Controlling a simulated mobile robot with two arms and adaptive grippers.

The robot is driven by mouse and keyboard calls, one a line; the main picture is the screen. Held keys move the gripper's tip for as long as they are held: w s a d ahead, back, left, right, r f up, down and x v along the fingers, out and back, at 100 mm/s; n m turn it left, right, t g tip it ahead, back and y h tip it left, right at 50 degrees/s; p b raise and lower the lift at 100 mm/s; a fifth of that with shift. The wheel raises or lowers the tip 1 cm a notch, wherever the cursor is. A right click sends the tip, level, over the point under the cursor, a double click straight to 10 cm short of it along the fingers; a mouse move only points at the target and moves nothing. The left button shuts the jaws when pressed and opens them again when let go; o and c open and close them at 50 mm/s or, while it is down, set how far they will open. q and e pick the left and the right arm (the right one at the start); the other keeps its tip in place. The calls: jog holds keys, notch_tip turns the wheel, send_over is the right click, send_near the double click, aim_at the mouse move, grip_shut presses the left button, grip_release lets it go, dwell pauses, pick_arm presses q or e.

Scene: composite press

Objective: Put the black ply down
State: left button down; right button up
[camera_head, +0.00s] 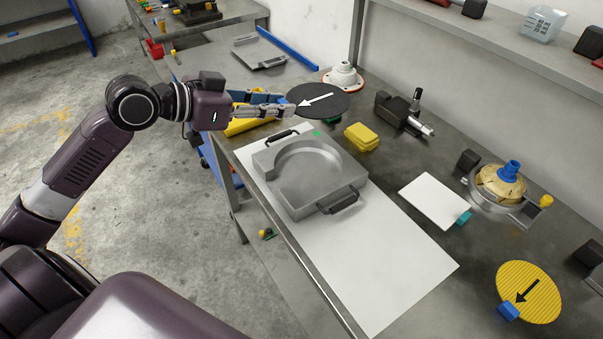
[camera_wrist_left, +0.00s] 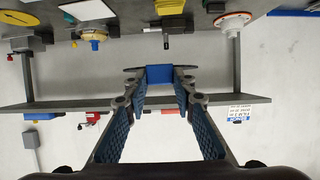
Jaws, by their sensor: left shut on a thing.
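The black ply (camera_head: 330,106) is a thin dark disc with a white arrow on its top. My left gripper (camera_head: 291,109) is shut on its edge, by a blue tab that shows in the left wrist view (camera_wrist_left: 158,72). In that view the ply is seen nearly edge-on between the fingertips (camera_wrist_left: 158,80). The ply appears held level above the far left part of the bench. A grey metal mould (camera_head: 345,177) with an empty round recess and black handles lies on a white sheet (camera_head: 385,270), nearer than the ply. My right gripper is not in view.
A white flanged part (camera_head: 343,76) stands behind the ply. Yellow blocks (camera_head: 361,137), a black tool (camera_head: 398,113), a white card (camera_head: 433,200) and a brass-coloured fixture (camera_head: 500,185) stand along the bench. A yellow ply (camera_head: 530,285) with a black arrow lies at the right. The near sheet is clear.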

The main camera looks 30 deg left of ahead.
pick_arm(q)
notch_tip(320, 180, down, 15)
jog(key=shift+r+p, duration=0.1)
jog(key=shift+p, duration=0.25)
jog(key=shift+s+f, duration=0.1)
jog(key=shift+f, duration=2.4)
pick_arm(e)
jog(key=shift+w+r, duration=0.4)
pick_arm(q)
jog(key=c, duration=1.6)
grip_release()
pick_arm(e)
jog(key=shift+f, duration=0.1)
